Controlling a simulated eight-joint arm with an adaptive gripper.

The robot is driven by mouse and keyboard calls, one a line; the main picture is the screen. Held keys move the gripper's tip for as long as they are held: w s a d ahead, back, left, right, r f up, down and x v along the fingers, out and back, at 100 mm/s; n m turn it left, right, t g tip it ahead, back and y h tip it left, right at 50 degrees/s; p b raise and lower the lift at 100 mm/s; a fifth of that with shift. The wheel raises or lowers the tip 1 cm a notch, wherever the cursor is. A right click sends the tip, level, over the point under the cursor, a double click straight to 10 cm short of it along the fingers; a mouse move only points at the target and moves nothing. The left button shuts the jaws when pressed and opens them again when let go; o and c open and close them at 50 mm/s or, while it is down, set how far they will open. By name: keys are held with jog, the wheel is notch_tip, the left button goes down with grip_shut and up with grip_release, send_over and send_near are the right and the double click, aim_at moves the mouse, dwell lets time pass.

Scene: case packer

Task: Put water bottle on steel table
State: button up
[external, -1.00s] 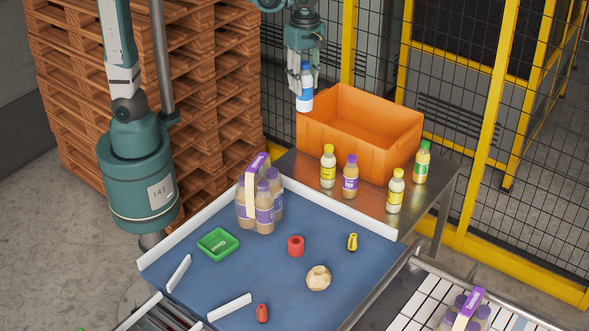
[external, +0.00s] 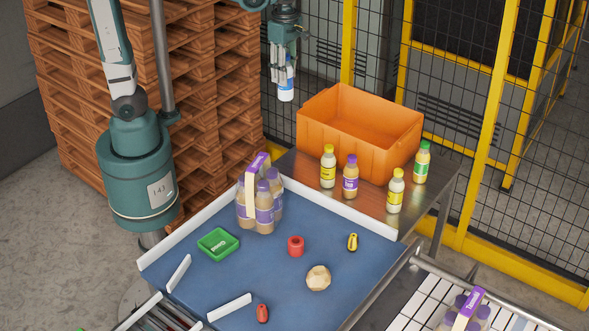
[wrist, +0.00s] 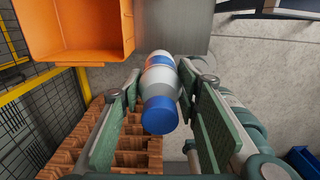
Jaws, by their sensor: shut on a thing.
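The water bottle (external: 286,88), white and blue with a blue cap, hangs upright in my gripper (external: 284,68) in the external view. In the wrist view the bottle (wrist: 160,92) sits between the two green-padded fingers, cap toward the camera. My gripper is shut on it. It is held in the air left of the orange crate, in front of the wooden pallets and fence. The steel table (external: 426,208) stands below and to the right; its bare top also shows in the wrist view (wrist: 178,30).
An orange crate (external: 345,133) takes the back of the steel table. Several bottles with yellow, purple and green caps stand along its front. A blue conveyor (external: 260,270) with a bottle pack (external: 263,205) adjoins it. Stacked pallets (external: 200,90) and a yellow-framed fence (external: 483,130) stand behind.

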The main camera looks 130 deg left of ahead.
notch_tip(320, 180, down, 19)
dwell(0.4)
jog(key=shift+f, duration=0.2)
jog(key=shift+f, duration=2.8)
jog(key=shift+f, duration=0.1)
jog(key=shift+f, duration=1.95)
jog(key=shift+f, duration=0.2)
jog(key=o, duration=1.1)
jog(key=shift+c, duration=0.2)
jog(key=shift+r, duration=0.35)
